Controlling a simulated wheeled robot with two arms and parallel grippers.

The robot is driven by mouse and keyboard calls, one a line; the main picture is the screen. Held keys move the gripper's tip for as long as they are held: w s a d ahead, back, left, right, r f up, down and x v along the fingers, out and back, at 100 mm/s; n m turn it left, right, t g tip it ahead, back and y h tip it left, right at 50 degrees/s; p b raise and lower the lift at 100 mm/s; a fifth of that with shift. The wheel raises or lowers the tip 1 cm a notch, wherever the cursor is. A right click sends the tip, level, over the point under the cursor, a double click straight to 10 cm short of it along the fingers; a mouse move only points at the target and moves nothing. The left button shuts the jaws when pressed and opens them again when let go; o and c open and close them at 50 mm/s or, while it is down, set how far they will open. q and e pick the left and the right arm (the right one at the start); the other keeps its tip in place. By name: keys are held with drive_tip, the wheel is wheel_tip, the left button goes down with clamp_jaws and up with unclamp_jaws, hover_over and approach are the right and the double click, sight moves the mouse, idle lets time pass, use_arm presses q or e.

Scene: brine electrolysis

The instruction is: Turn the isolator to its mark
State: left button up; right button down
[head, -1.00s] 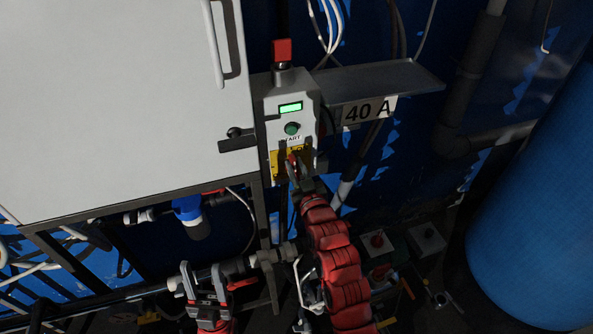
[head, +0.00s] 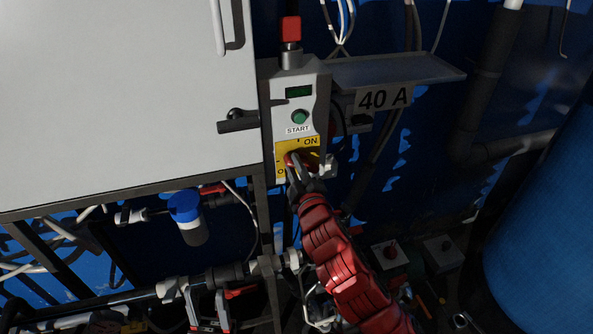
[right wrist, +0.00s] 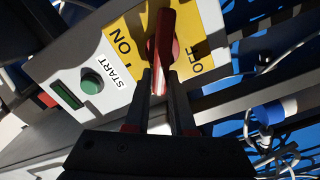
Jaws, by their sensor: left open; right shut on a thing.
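The isolator is a red handle (right wrist: 162,45) on a yellow plate (right wrist: 132,20) marked ON and OFF, low on the grey control box (head: 303,90). In the right wrist view the handle lies between the two words. My right gripper (right wrist: 160,78) is shut on the handle. In the head view my right gripper (head: 298,172) covers much of the isolator and part of the OFF word. My left gripper (head: 207,306) is open and empty at the bottom of the head view, below and left of the box.
A green START button (head: 299,117) and a dark display (head: 299,91) sit above the isolator. A white cabinet (head: 110,90) stands left. A shelf (head: 395,68) with a 40 A label (head: 383,98) juts out right. A blue tank (head: 540,220) is far right.

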drive_tip(key=shift+a+f+n+b, duration=0.1)
drive_tip(key=shift+f+n+b, duration=0.25)
drive_tip(key=shift+n, duration=1.15)
drive_tip(key=shift+a+f+n+b, duration=0.1)
drive_tip(key=shift+f+n, duration=0.35)
drive_tip(key=shift+n, duration=1.05)
drive_tip(key=c, duration=0.8)
unclamp_jaws()
drive_tip(key=shift+o, duration=0.2)
drive_tip(key=shift+s+d, duration=0.1)
drive_tip(key=shift+s, duration=0.05)
